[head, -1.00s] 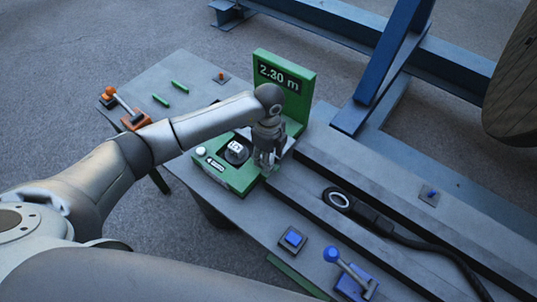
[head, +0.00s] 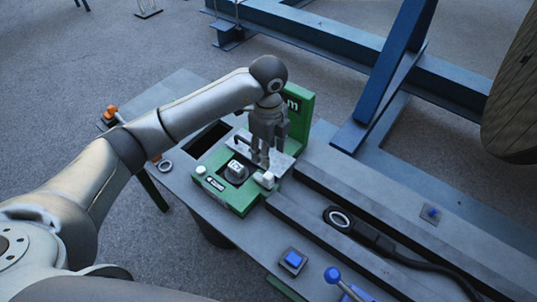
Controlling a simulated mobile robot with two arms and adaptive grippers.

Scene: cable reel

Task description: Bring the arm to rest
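My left arm reaches in from the left, and its gripper (head: 260,162) points down over the green measuring unit (head: 236,206). The fingertips are close above a grey metal plate on the unit; I cannot tell whether they touch it or how far apart they are. Nothing is clearly seen between them. The gripper and wrist hide most of the upright green display (head: 298,106), leaving only an "m" readable. A dark dial (head: 236,172) sits just left of the fingers. My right gripper is not in view.
A black cable with a ring end (head: 341,219) lies in the channel at right. A blue button (head: 293,260) and a blue-knobbed lever (head: 333,275) are at the front. A blue steel frame (head: 395,75) and a wooden reel (head: 513,95) stand behind. An orange-handled tool (head: 110,112) is at far left.

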